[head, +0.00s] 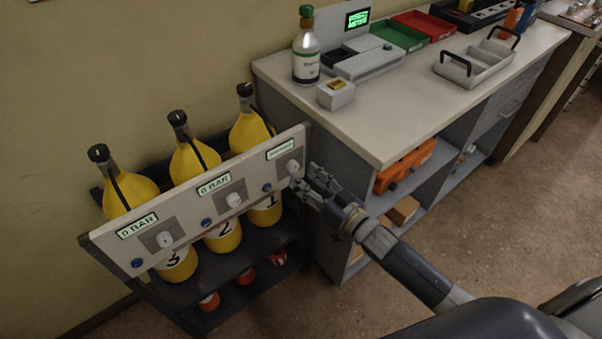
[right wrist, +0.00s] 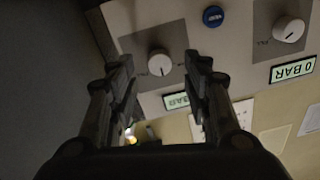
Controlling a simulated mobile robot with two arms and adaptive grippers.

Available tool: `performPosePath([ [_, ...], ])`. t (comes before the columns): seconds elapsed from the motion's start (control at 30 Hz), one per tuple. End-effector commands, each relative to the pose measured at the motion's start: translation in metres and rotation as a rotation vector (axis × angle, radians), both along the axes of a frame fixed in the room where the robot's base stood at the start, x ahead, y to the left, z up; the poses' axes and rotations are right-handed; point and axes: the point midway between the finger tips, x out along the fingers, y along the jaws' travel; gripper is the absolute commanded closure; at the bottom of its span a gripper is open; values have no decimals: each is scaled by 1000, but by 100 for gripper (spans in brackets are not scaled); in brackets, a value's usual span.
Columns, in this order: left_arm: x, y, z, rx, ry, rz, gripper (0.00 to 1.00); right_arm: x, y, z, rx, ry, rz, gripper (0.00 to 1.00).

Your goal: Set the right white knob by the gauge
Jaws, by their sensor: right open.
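The right white knob (head: 292,166) sits on the right end of the panel (head: 120,240), below a lit green gauge (head: 281,150) whose text I cannot read in the head view. In the right wrist view the knob (right wrist: 160,63) shows upside down on its grey plate, with its gauge (right wrist: 176,100) partly hidden by a finger. My right gripper (head: 312,184) is open, just in front of and to the right of the knob. In the right wrist view its fingertips (right wrist: 160,62) stand on either side of the knob, apparently short of touching. My left gripper is not in view.
The middle knob (head: 234,200) and left knob (head: 164,239) have gauges reading 0 BAR. Blue buttons (right wrist: 212,16) sit beside the knobs. Yellow cylinders (head: 190,160) stand behind the panel. A counter (head: 390,120) with a bottle (head: 306,50) and trays is close to the right.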

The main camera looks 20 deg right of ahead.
Motion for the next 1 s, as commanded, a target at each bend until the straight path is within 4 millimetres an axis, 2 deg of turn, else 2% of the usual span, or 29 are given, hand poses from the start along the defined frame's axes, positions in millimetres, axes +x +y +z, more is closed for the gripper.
performPosePath([
  [0.2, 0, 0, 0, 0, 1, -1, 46, 21, 9, 0, 0, 0, 0, 55],
  [0.57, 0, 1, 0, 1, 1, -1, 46, 24, 11, -1, 0, 1, -1, 55],
  [0.7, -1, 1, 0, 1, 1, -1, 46, 24, 10, -1, 0, 1, -1, 87],
  [0.77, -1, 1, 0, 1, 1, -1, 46, 24, 10, -1, 0, 1, -1, 100],
  [1.0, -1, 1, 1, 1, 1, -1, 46, 24, 10, 0, -7, -2, -1, 100],
])
